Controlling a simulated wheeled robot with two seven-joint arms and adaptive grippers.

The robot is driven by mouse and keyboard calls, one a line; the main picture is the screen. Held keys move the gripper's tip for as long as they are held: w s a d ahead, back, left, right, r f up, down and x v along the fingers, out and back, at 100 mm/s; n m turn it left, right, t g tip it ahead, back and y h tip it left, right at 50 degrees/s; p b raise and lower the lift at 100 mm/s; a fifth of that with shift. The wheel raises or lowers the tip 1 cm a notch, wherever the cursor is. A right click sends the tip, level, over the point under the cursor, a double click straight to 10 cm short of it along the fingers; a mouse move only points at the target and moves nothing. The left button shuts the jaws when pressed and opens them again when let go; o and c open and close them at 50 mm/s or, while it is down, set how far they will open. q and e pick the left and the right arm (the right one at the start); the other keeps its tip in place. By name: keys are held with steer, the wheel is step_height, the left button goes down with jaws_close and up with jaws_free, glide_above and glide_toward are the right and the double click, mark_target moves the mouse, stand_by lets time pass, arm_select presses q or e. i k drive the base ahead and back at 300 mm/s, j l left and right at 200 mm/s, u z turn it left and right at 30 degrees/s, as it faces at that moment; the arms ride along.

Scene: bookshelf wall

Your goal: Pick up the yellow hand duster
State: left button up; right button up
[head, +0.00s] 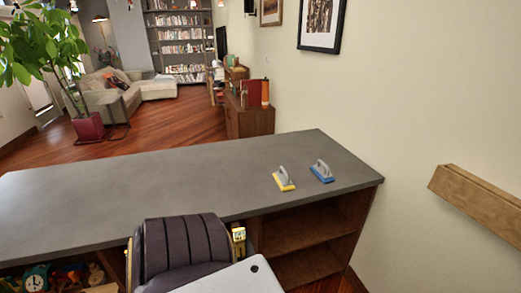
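The yellow hand duster (284,180) stands on the grey top of the low shelf unit, right of the middle in the head view. It has a grey upright handle on a yellow base and stands clear, with nothing touching it. A similar hand duster with a blue base (322,173) stands just to its right, a small gap apart. Neither of my grippers is in the head view.
The grey countertop (130,190) is otherwise bare. A dark padded chair back (185,245) stands at its front edge. Open brown shelves (305,230) lie below, with toys (40,278) at lower left. A wall with a wooden rail (480,195) is at right.

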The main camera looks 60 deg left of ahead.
mark_target(282, 177)
steer(key=u, duration=1.75)
